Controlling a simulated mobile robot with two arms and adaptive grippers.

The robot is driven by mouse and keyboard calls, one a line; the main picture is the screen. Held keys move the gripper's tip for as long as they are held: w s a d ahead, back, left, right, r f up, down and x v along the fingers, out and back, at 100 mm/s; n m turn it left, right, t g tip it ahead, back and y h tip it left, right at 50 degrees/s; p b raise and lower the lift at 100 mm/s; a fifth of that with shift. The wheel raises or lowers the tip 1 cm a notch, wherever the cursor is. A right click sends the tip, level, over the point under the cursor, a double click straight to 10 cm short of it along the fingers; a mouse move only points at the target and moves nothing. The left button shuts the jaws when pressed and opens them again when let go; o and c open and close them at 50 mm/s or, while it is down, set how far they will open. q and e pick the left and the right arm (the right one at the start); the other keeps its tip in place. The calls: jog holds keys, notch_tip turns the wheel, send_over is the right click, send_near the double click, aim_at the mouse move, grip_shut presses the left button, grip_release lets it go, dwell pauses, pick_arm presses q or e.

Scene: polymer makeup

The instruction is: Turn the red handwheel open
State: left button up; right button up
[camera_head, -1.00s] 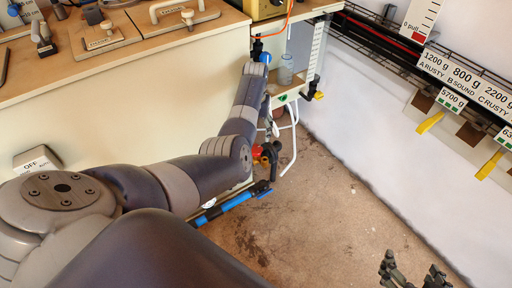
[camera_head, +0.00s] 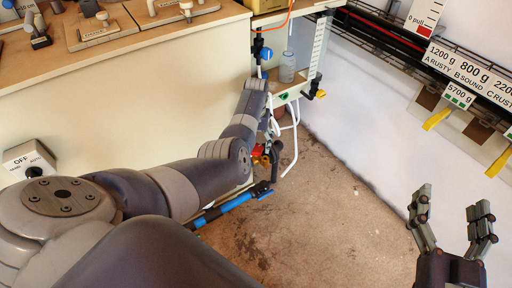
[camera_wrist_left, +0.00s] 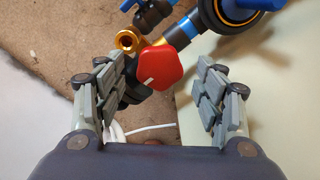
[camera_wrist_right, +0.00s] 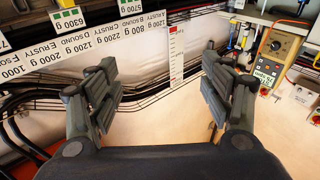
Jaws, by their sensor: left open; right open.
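The red handwheel (camera_wrist_left: 158,68) is a rounded red knob with a pale mark, seen in the left wrist view on brass and blue pipework. My left gripper (camera_wrist_left: 162,76) is open, with one finger on either side of the handwheel in that view. The fingers appear apart from it; how far the handwheel lies beyond their tips is unclear. In the head view a small red part (camera_head: 258,150) shows beside my left arm, and the left fingers cannot be made out. My right gripper (camera_head: 450,222) is open and empty at the lower right, by the white wall.
A blue and black pipe (camera_head: 228,207) runs low along the cream cabinet (camera_head: 130,110). A white hose (camera_head: 293,140) hangs near the handwheel. A shelf (camera_head: 290,88) holds a clear bottle (camera_head: 287,68). The brown floor (camera_head: 320,220) is mostly clear.

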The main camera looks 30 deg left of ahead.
pick_arm(q)
jog(key=shift+f+b, duration=0.35)
jog(key=shift+f, duration=0.5)
pick_arm(e)
jog(key=shift+s+a+r+t+y, duration=0.1)
jog(key=shift+s+r+t+y, duration=0.1)
jog(key=shift+r+t, duration=0.4)
jog(key=shift+s+r+t+y, duration=0.15)
jog(key=shift+r+t, duration=0.1)
jog(key=shift+r, duration=0.7)
jog(key=shift+s+a+r+t+y, duration=0.1)
jog(key=shift+s+r+t+y, duration=0.1)
jog(key=shift+r+t, duration=0.4)
jog(key=shift+r, duration=0.15)
pick_arm(q)
jog(key=c, duration=1.1)
